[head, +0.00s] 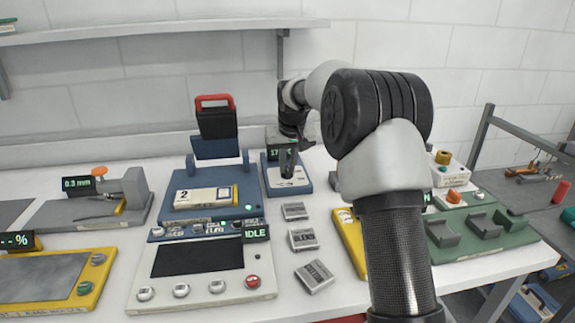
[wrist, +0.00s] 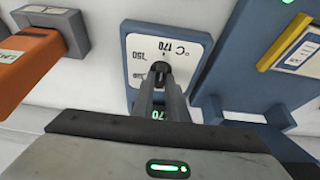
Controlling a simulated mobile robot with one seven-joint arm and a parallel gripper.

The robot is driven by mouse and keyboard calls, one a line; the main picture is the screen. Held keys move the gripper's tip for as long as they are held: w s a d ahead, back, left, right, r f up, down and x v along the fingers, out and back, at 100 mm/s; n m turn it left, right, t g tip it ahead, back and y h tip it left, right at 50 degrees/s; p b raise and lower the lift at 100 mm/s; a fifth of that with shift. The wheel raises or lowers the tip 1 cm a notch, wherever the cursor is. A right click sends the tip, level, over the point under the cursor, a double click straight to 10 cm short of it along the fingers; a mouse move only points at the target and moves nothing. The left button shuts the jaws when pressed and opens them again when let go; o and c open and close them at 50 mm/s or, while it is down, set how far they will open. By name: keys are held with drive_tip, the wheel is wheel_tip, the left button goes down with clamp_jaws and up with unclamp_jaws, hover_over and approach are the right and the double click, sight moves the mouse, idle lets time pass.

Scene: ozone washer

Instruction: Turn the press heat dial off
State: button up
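The press heat dial box (head: 272,182) is blue with a white face, right of the press in the head view. The wrist view shows its face (wrist: 195,50) upside down, with 170 °C and 150 printed; a third label is partly hidden. A green display on it, partly covered, appears to read 170. My gripper (wrist: 160,75) reaches down onto the dark dial knob (wrist: 160,68), its fingers close together on either side of it. My gripper also shows at the dial in the head view (head: 288,163). The knob's pointer is hidden.
The blue press (head: 210,165) stands open beside the dial, with a red-handled lid (head: 215,122) and a labelled block on its bed. A control panel (head: 203,272) reading IDLE is in front. Several small grey blocks lie right of it. A green fixture (head: 480,235) is at right.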

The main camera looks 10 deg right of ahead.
drive_tip(key=shift+r+n+p, duration=0.1)
drive_tip(key=shift+n+p, duration=0.2)
drive_tip(key=shift+p, duration=0.1)
clamp_jaws()
drive_tip(key=shift+d+r+n+y+p, duration=0.1)
drive_tip(key=shift+n+y+p, duration=0.2)
drive_tip(key=shift+n+p, duration=0.25)
drive_tip(key=n+y+p, duration=0.1)
drive_tip(key=n+p, duration=0.2)
drive_tip(key=shift+d+g, duration=0.15)
drive_tip(key=shift+g, duration=0.15)
drive_tip(key=n+y+p, duration=0.1)
drive_tip(key=n+p, duration=0.2)
drive_tip(key=n+g+y+p, duration=0.1)
drive_tip(key=n+p, duration=0.2)
drive_tip(key=shift+w+d+n+g, duration=0.1)
drive_tip(key=shift+w+n+g, duration=0.1)
drive_tip(key=shift+n+g, duration=0.15)
drive_tip(key=n+p, duration=0.2)
drive_tip(key=n+g+y+p, duration=0.1)
drive_tip(key=n+p, duration=0.1)
drive_tip(key=shift+w+g, duration=0.15)
drive_tip(key=shift+g, duration=0.1)
drive_tip(key=shift+n+g+p, duration=0.5)
drive_tip(key=shift+n+p, duration=0.65)
drive_tip(key=shift+n, duration=0.45)
drive_tip(key=shift+f, duration=0.2)
